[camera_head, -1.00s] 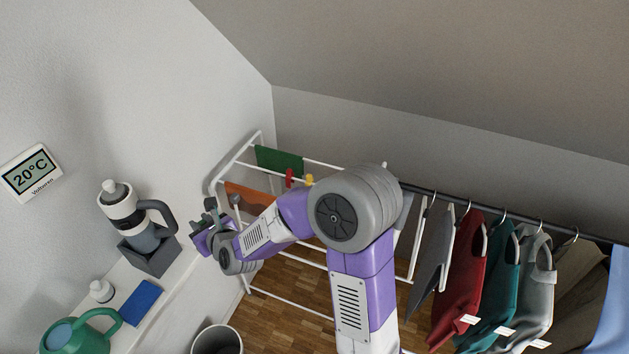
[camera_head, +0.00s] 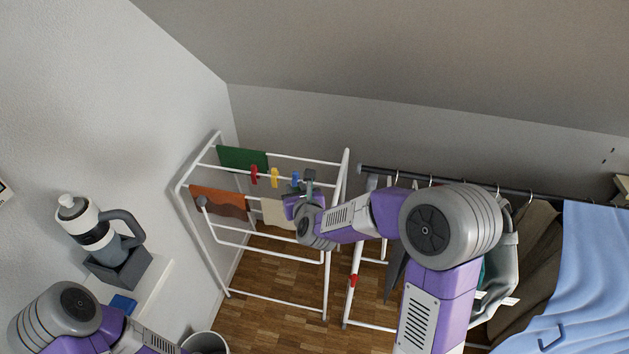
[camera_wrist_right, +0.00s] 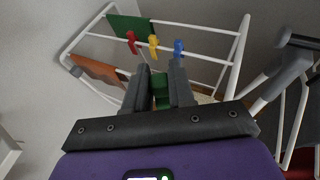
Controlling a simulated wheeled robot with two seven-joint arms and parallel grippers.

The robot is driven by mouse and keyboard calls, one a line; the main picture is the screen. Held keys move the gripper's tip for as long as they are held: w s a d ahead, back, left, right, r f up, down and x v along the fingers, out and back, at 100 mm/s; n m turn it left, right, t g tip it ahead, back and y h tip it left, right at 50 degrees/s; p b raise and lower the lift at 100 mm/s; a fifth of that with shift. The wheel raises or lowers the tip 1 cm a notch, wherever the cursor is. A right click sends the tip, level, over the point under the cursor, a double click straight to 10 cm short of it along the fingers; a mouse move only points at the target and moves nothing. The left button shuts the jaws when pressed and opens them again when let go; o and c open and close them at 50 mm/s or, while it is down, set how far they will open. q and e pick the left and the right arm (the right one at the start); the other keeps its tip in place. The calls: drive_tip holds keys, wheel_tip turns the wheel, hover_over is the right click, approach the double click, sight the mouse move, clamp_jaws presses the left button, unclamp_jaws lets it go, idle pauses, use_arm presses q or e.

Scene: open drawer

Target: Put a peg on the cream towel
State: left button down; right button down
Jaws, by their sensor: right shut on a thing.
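The cream towel (camera_head: 275,213) hangs on a rail of the white drying rack, right of an orange towel (camera_head: 221,202). In the right wrist view only a sliver of the cream towel (camera_wrist_right: 205,99) shows beside the fingers. Red (camera_head: 254,174), yellow (camera_head: 275,177) and blue (camera_head: 295,179) pegs sit on a rail behind it. My right gripper (camera_head: 308,183) is near the cream towel's right side. In the right wrist view it is shut on a green peg (camera_wrist_right: 161,88), partly hidden between the dark fingers. My left gripper is out of view; only its arm shows.
The white drying rack (camera_head: 347,190) has a green towel (camera_head: 242,158) at the back. Right of it, clothes hang from a dark rail (camera_head: 382,171). A bin (camera_head: 205,342) is at the bottom.

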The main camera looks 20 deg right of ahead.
drive_tip(key=w+f+m+g+h+b, duration=0.2)
drive_tip(key=w+f+m+h, duration=0.2)
drive_tip(key=w, duration=0.4)
drive_tip(key=shift+w+d+f+m+g+h+b, duration=0.2)
drive_tip(key=shift+d+f+m+g+h+b, duration=0.15)
drive_tip(key=shift+m+h, duration=0.6)
drive_tip(key=shift+f+b, duration=0.1)
drive_tip(key=shift+b, duration=0.5)
wheel_tip(320, 180, down, 7)
drive_tip(key=b, duration=0.8)
drive_tip(key=c, duration=0.9)
unclamp_jaws()
